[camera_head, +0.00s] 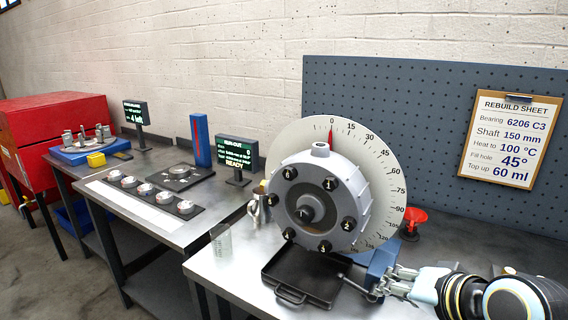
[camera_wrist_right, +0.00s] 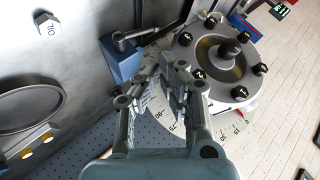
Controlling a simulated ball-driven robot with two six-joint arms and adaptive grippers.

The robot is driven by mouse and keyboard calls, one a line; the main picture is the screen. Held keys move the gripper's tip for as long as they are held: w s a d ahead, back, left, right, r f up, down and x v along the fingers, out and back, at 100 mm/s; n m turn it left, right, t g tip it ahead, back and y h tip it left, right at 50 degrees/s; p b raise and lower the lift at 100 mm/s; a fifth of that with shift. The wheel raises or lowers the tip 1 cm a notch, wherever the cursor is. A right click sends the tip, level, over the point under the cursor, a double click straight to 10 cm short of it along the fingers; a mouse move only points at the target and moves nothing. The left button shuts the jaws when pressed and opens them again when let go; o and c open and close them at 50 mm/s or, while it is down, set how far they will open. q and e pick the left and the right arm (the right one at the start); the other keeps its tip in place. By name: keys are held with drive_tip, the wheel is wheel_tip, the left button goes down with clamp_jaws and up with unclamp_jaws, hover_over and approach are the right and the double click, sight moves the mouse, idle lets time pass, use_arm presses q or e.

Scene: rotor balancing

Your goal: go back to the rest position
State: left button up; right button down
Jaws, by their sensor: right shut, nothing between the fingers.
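My right gripper (camera_head: 390,285) reaches in from the lower right of the head view. It is shut with nothing between its fingers, in front of the grey rotor (camera_head: 316,200) and beside a blue block (camera_head: 378,268) with a dark bar. In the right wrist view the closed fingers (camera_wrist_right: 172,72) point toward the rotor (camera_wrist_right: 215,60), with the blue block (camera_wrist_right: 122,62) at their left. I cannot tell whether the fingers touch the block. My left gripper is not in view.
A white degree dial (camera_head: 385,165) stands behind the rotor. A black tray (camera_head: 300,278) lies below it, and a red funnel (camera_head: 413,220) stands to the right. Displays, several pucks and a red cabinet (camera_head: 55,125) are at left. A clipboard (camera_head: 508,140) hangs on the pegboard.

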drive_tip(key=s+d+r+n+g+h, duration=0.1)
drive_tip(key=s+d+n+g+h, duration=0.2)
drive_tip(key=s, duration=0.9)
drive_tip(key=s+d+n+g+h, duration=0.1)
drive_tip(key=s+d+n+g, duration=0.3)
drive_tip(key=s, duration=0.8)
wheel_tip(320, 180, down, 36)
drive_tip(key=s+d+f+b, duration=0.1)
drive_tip(key=d+b, duration=0.1)
drive_tip(key=b, duration=0.9)
drive_tip(key=s+f+g+b, duration=0.1)
drive_tip(key=s+f+b, duration=0.3)
drive_tip(key=s+f, duration=0.5)
drive_tip(key=s+d+f+b, duration=0.1)
drive_tip(key=s+f+b, duration=0.3)
drive_tip(key=s+f, duration=0.6)
wheel_tip(320, 180, down, 6)
drive_tip(key=shift+d+g+b, duration=0.15)
drive_tip(key=shift+g+b, duration=0.25)
